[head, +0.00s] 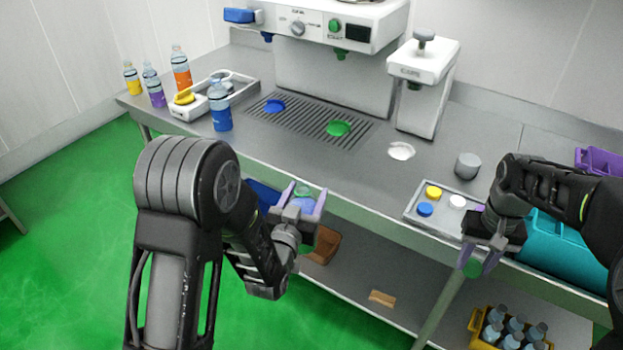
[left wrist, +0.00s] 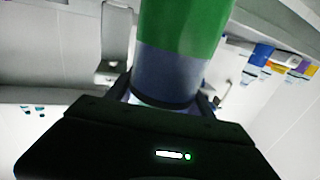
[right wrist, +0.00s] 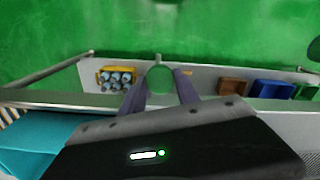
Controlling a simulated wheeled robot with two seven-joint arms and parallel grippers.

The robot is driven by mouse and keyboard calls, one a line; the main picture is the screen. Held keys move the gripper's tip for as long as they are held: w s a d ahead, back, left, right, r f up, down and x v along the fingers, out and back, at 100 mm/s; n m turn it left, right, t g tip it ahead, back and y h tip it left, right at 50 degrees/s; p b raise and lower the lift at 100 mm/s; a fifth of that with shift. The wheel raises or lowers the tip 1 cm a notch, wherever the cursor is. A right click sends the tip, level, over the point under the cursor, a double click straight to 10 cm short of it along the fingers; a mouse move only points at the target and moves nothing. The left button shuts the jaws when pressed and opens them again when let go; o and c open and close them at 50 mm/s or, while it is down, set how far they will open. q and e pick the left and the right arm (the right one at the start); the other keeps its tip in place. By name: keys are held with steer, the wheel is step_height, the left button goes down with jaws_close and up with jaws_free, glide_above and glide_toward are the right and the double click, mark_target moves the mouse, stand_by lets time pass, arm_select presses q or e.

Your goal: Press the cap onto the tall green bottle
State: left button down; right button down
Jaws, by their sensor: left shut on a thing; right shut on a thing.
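My left gripper (head: 302,204) is shut on the tall green bottle (left wrist: 180,30), in front of the counter's front edge. The left wrist view shows its green label and a clear bluish part close to the jaws. In the head view the bottle is mostly hidden by the gripper. My right gripper (head: 481,260) is shut on a round green cap (right wrist: 160,78), which also shows at its fingertips in the head view (head: 472,268). The cap is well to the right of the bottle and apart from it. The bottle's mouth cannot be made out clearly.
A tray (head: 412,214) with yellow, white and blue caps lies on the counter, beside a grey cylinder (head: 467,166). A teal bin (head: 560,245) is at right. Other bottles stand at the far left. A yellow crate (head: 474,330) of bottles sits low.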

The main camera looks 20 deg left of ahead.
arm_select(q)
steer(key=shift+s+d+f+h, duration=0.25)
steer(key=shift+h, duration=0.05)
steer(key=shift+s+d+r+m+h, duration=0.3)
steer(key=shift+d+m+h, duration=0.1)
steer(key=shift+d, duration=0.05)
steer(key=s+d+f+m+g+h, duration=0.2)
steer(key=s+d+f+m+h, duration=0.1)
steer(key=s+d+h, duration=0.1)
steer(key=s+d+f+m+g+h, duration=0.2)
steer(key=s+d+f+m+h, duration=0.1)
steer(key=d, duration=0.6)
steer(key=s+m+h, duration=0.1)
steer(key=s+h, duration=0.1)
steer(key=shift+d+h, duration=0.25)
steer(key=shift+h, duration=0.15)
arm_select(e)
steer(key=s+a+r+n, duration=0.1)
steer(key=a+r+n, duration=0.1)
steer(key=a, duration=0.6)
steer(key=s+a+r+n, duration=0.2)
steer(key=a+r, duration=0.3)
steer(key=a, duration=0.4)
steer(key=s+a+r+n, duration=0.1)
steer(key=a+r+n, duration=0.1)
steer(key=a, duration=0.7)
steer(key=shift+s+r, duration=0.35)
steer(key=shift+r, duration=0.5)
steer(key=shift+f, duration=0.15)
